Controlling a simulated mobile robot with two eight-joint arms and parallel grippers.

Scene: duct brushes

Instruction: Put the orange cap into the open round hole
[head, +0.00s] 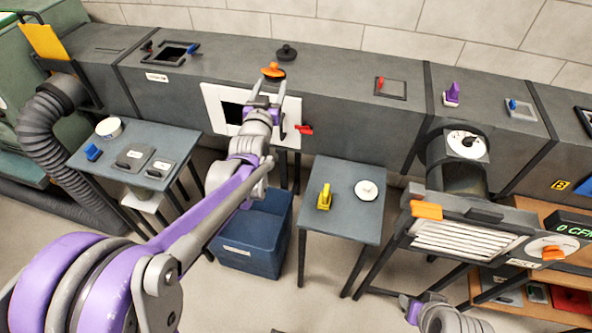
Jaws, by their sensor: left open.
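The orange cap (273,69) is on top of the long grey duct, at the centre back. It has a raised knob, and a dark round edge shows beneath it. My left gripper (267,92) is open, with its fingers just in front of the cap on the near side. I cannot tell whether they touch it. No open round hole shows clearly, and whatever lies under the cap is hidden. A black round knobbed cap (287,53) sits just behind the orange one.
A white-framed opening (215,105) is in the duct front behind my left wrist. A square opening (172,53) is in the duct top at left. Two small tables (135,135) (343,215) and a blue bin (252,262) stand in front.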

